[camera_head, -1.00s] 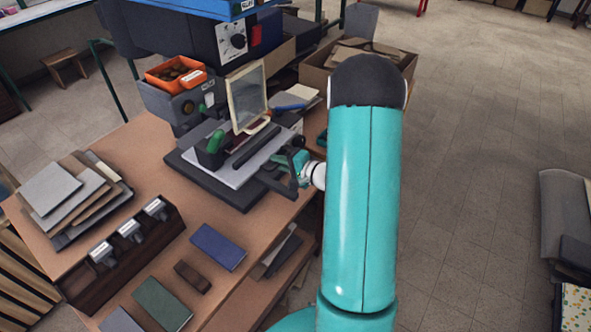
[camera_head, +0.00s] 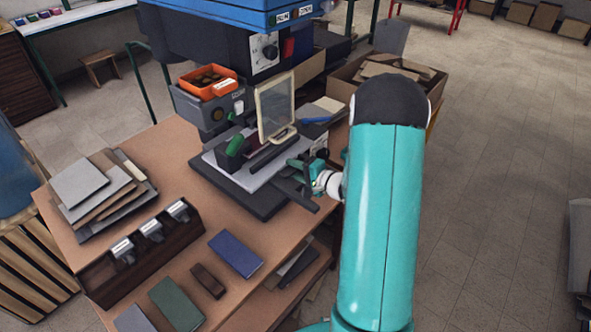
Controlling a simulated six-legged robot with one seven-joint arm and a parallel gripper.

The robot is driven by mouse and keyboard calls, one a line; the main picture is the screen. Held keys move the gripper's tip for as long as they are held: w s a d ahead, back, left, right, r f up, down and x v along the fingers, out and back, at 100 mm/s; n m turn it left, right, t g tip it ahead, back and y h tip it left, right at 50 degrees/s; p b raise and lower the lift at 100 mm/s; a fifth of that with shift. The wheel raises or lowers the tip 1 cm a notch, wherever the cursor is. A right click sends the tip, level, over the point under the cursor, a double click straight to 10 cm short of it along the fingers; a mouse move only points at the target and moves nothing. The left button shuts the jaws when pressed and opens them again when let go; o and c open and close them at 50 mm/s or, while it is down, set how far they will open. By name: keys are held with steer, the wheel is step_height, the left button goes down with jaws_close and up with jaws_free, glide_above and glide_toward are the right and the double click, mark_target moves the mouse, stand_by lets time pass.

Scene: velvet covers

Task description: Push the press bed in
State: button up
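The press (camera_head: 262,50) stands on the wooden table, with a blue top and a grey head with a dial. Its press bed (camera_head: 247,180) is a pale flat plate on a dark base (camera_head: 262,208), jutting out towards the table's front. A dark bar, a green-handled part (camera_head: 235,146) and an upright framed panel (camera_head: 275,106) stand on or over the bed. My gripper (camera_head: 307,176) is at the bed's front right side, close to a dark bar-like part there. Contact cannot be made out. Its fingers are small and partly merged with dark parts, so their opening is unclear.
An orange bin (camera_head: 208,83) sits left of the press, a cardboard box (camera_head: 345,85) right of it. Stacked boards (camera_head: 88,190), a dark rack (camera_head: 145,255) of metal-topped tools and coloured blocks (camera_head: 235,254) occupy the table's front left.

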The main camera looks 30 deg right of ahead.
steer(key=v, duration=1.4)
